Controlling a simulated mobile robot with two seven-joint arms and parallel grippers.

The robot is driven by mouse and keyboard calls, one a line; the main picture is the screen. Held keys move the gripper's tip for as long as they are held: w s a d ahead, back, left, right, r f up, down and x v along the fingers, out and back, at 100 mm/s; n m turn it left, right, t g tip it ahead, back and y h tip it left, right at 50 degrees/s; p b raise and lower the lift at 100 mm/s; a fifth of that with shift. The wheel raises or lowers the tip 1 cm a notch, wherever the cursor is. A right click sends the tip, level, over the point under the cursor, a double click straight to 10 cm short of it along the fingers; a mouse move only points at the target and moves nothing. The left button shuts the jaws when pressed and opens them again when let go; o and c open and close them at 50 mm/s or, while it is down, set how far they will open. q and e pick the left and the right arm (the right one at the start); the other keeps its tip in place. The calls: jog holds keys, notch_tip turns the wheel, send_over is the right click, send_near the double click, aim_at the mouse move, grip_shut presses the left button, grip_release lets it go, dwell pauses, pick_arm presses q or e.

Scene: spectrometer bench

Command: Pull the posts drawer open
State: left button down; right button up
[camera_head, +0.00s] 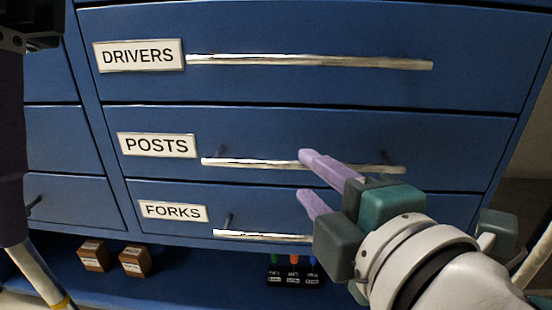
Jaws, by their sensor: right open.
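The posts drawer (440,141) is the middle of three blue drawers, with a white "POSTS" label (157,145) on its left. Its front looks level with the drawers above and below. Its long metal handle (250,162) runs across the front. My right gripper (304,175) comes in from the lower right with two lilac fingers apart. The upper finger overlaps the handle in the picture and the lower finger is below it. Contact with the handle cannot be told. A dark piece of my left arm shows at the upper left; its fingers are out of view.
The drivers drawer (480,65) with its handle (310,62) is above. The forks drawer (150,190) with its handle (262,236) is close below. Two small wooden blocks (135,262) and a dark rack (293,275) with coloured-top items sit on the blue surface underneath.

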aim_at(295, 168)
jog(key=b+x, duration=0.1)
jog(key=x, duration=0.3)
jog(key=shift+w+a+f+b, duration=0.15)
jog(key=shift+w+f+b, duration=0.05)
jog(key=shift+w+b, duration=0.15)
jog(key=shift+w+a, duration=0.25)
jog(key=shift+w, duration=0.3)
grip_shut()
dwell(0.6)
